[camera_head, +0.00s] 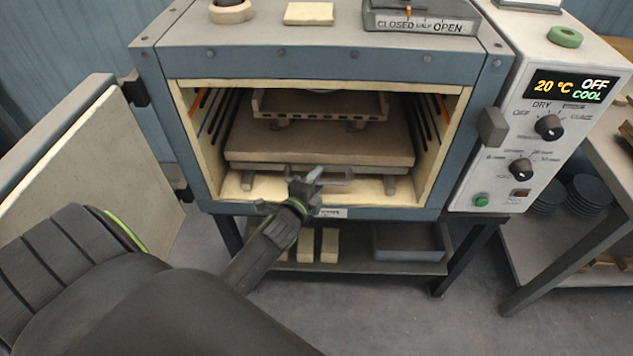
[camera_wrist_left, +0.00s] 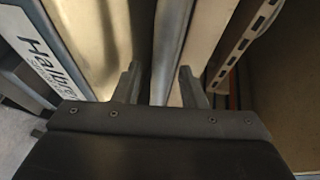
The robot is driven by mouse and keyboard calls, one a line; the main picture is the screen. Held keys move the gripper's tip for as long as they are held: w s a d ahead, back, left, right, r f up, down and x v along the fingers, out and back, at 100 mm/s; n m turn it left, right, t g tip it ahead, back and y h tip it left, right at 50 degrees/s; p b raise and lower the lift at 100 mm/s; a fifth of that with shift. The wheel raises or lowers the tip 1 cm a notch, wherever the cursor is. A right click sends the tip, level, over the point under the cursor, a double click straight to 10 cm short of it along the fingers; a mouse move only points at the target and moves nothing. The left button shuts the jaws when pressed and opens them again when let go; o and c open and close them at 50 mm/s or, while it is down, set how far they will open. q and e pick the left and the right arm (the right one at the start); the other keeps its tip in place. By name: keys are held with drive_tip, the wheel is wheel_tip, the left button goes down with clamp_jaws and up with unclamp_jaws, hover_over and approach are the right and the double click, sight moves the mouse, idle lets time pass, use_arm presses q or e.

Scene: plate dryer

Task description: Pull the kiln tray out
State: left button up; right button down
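The kiln (camera_head: 330,62) stands open. Its tray, a brown slab (camera_head: 240,150), lies inside, with metal supports and a grey bar (camera_head: 345,168) at its front edge. My left gripper (camera_head: 318,178) is at the kiln mouth, low in front of the tray, close to the bar. In the left wrist view its two fingers (camera_wrist_left: 161,85) are apart, with a narrow strip running between them, seemingly the bar. I cannot tell whether they touch it. The tray's pale front edge (camera_wrist_left: 205,35) runs alongside. My right gripper is not in view.
A slotted rack (camera_head: 285,106) sits on the tray; it also shows in the left wrist view (camera_wrist_left: 240,48). The kiln door (camera_head: 95,165) is swung open to the left. A control box (camera_head: 535,115) is at right. A blue bin (camera_head: 410,243) and pale blocks (camera_head: 329,245) are on the shelf below.

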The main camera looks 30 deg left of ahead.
use_arm(q)
drive_tip(key=shift+w, duration=0.15)
clamp_jaws()
drive_tip(key=shift+f, duration=0.1)
idle(0.3)
